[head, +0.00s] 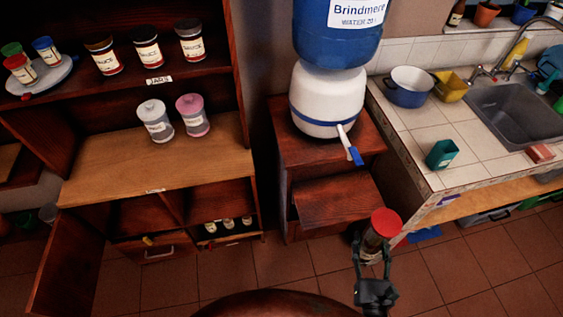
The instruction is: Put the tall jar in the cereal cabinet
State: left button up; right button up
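The tall jar (377,238) has a red lid and a clear body with dark contents and a pale label. It is upright at the lower right of the middle, in front of the water stand. My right gripper (372,254) has its black fingers on both sides of the jar's body and holds it in the air. My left gripper is not in view. A wooden cabinet (150,170) stands at the left, with open compartments below and a door (68,265) swung open. No cereal label is readable; a small tag on the lower shelf edge is too small to read.
Two lidded jars, white (155,121) and pink (193,115), stand on the middle shelf; bare wood lies in front of them. Several sauce jars (147,53) stand above a "JARS" tag.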

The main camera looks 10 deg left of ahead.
aim_at(147, 213)
jog(key=k, duration=1)
jog(key=u, duration=1.25)
jog(key=i, duration=0.85)
jog(key=u, duration=0.9)
jog(key=i, duration=0.25)
jog(key=u, duration=0.15)
